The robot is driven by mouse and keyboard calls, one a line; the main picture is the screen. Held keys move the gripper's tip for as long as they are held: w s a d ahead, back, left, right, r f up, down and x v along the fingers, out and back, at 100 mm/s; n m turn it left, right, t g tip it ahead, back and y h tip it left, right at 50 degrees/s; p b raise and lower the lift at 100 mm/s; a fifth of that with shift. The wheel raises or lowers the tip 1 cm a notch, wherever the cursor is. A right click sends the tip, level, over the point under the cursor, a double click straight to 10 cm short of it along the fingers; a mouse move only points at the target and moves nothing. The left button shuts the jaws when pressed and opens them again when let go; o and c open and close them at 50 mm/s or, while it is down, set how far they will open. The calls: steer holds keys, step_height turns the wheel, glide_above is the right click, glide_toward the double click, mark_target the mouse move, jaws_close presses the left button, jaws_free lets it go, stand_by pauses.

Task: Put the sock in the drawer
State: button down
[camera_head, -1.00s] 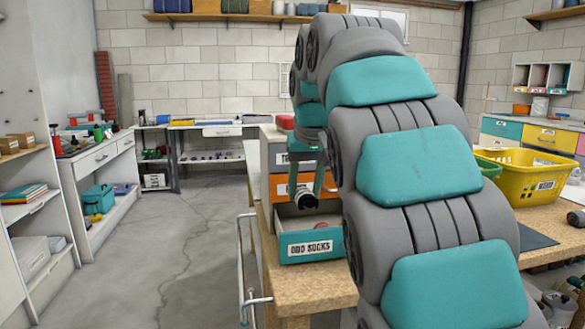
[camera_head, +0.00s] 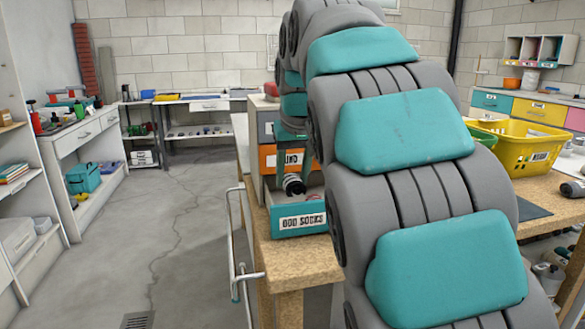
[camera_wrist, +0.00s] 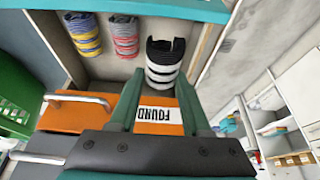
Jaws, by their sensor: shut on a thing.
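A black-and-white striped rolled sock (camera_wrist: 165,68) is between the fingers of my gripper (camera_wrist: 162,88), which is shut on it. In the head view the sock (camera_head: 293,185) hangs at the opening of the drawer, just behind its front; whether it touches the bottom I cannot tell. The teal drawer labelled ODD SOCKS (camera_head: 300,222) is pulled open. In the wrist view its teal front (camera_wrist: 200,9) runs along the top. Two rolled socks lie inside, one yellow and blue (camera_wrist: 83,35), one pink and grey (camera_wrist: 124,36). My arm hides the drawer's right part in the head view.
An orange drawer labelled FOUND (camera_head: 283,160) is closed above the open one. The unit stands on a wooden bench (camera_head: 300,250) with a metal rail (camera_head: 240,270) at its left. A yellow basket (camera_head: 520,145) stands to the right. The floor at left is clear.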

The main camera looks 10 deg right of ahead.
steer(key=shift+f, duration=0.25)
steer(key=shift+c, duration=1.4)
jaws_free()
